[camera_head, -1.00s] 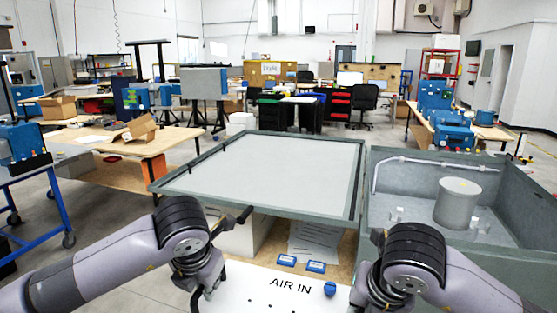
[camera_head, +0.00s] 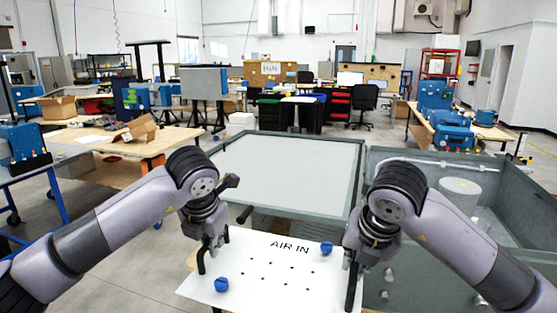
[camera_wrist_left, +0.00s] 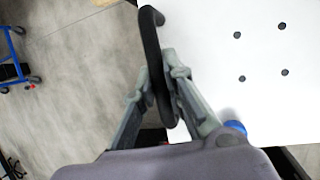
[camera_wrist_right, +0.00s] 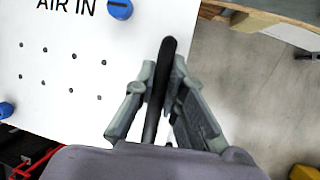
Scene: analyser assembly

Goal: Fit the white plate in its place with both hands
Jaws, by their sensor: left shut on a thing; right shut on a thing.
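The white plate (camera_head: 270,268), marked AIR IN, has rows of small holes and two blue knobs, one at its top right (camera_head: 326,248) and one at its lower left (camera_head: 221,285). Black handles stand at its left and right edges. My left gripper (camera_head: 208,250) is shut on the left handle (camera_wrist_left: 152,60). My right gripper (camera_head: 352,262) is shut on the right handle (camera_wrist_right: 160,85). The plate is held between both arms, in front of the grey enclosure's door (camera_head: 285,175). The plate hides the bench and the papers below it.
Wooden benches and a blue cart (camera_head: 55,205) stand at the left, with bare floor between.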

